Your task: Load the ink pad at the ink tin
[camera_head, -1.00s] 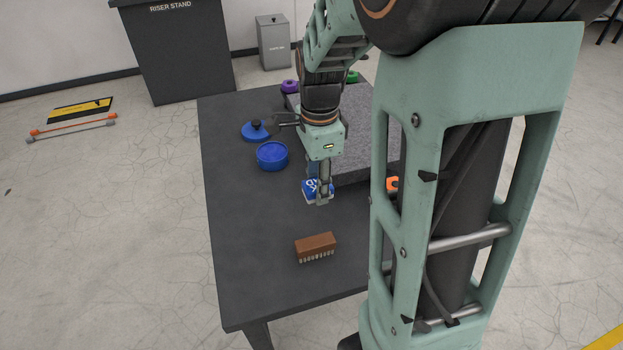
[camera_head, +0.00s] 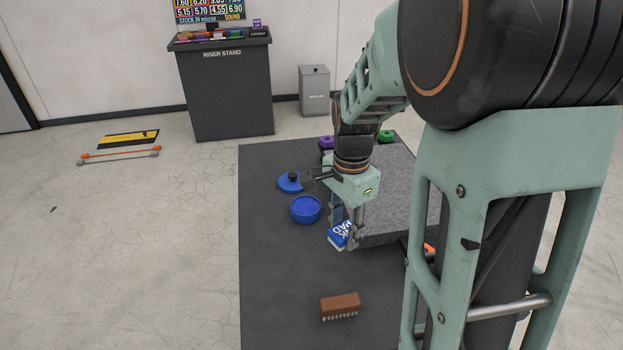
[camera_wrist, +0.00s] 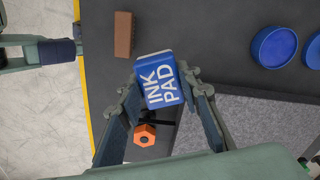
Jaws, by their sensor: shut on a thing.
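The ink pad (camera_head: 341,235) is a blue block with white lettering. My gripper (camera_head: 345,232) is shut on it and holds it above the dark table, beside the granite slab's near left corner. In the wrist view the ink pad (camera_wrist: 160,82) sits between my two fingertips, its lettering facing the camera. The open blue ink tin (camera_head: 305,209) stands on the table, a little left of and beyond the pad. It also shows in the wrist view (camera_wrist: 275,47) at the upper right. Its blue lid (camera_head: 290,183) with a dark knob lies just behind it.
A brown brush (camera_head: 340,306) lies on the near table. The grey granite slab (camera_head: 385,222) is right of my gripper. An orange object (camera_wrist: 145,135) lies near the slab. Purple (camera_head: 327,142) and green (camera_head: 386,136) items stand at the far edge. The table's left front is clear.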

